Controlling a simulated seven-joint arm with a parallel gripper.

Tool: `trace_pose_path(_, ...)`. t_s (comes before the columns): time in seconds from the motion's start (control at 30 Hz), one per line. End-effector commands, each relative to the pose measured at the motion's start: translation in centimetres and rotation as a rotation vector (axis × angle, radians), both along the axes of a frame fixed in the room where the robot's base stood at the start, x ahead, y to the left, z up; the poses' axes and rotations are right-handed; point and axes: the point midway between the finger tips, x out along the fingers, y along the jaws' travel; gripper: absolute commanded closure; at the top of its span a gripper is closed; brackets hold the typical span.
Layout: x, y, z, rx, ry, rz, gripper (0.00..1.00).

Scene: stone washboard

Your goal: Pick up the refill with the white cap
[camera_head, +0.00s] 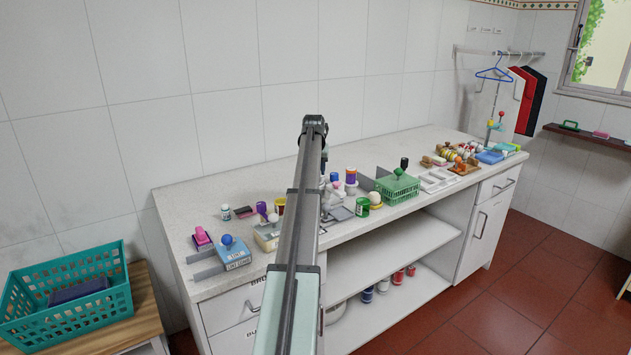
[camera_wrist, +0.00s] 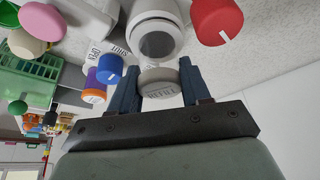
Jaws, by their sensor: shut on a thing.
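In the wrist view, the two dark blue fingers of my gripper (camera_wrist: 160,88) stand on either side of a round white-grey cap (camera_wrist: 160,77) with "REFILL" lettering on it. My gripper is shut on this capped refill. The refill's body below the cap is mostly hidden. In the head view, my arm covers the gripper and most of the spot around it, so I cannot tell the refill there.
Close around in the wrist view are a white cylinder (camera_wrist: 155,38), a red cap (camera_wrist: 217,20), a blue cap (camera_wrist: 110,67) and a purple-and-orange container (camera_wrist: 95,90). A green basket (camera_head: 397,190) stands right of my arm on the white counter (camera_head: 190,205). A teal basket (camera_head: 70,320) is lower left.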

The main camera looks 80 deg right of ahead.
Motion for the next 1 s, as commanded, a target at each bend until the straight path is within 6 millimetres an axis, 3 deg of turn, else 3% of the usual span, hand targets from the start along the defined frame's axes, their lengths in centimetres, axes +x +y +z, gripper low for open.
trace_pose_path(0.2,0.0,0.0,0.1,0.001,0.0,0.0,0.83)
trace_pose_path(0.37,0.0,-0.1,1.6,0.001,0.0,0.0,0.83)
trace_pose_path(1.0,0.0,-0.1,15.2,-0.001,0.0,0.0,0.83)
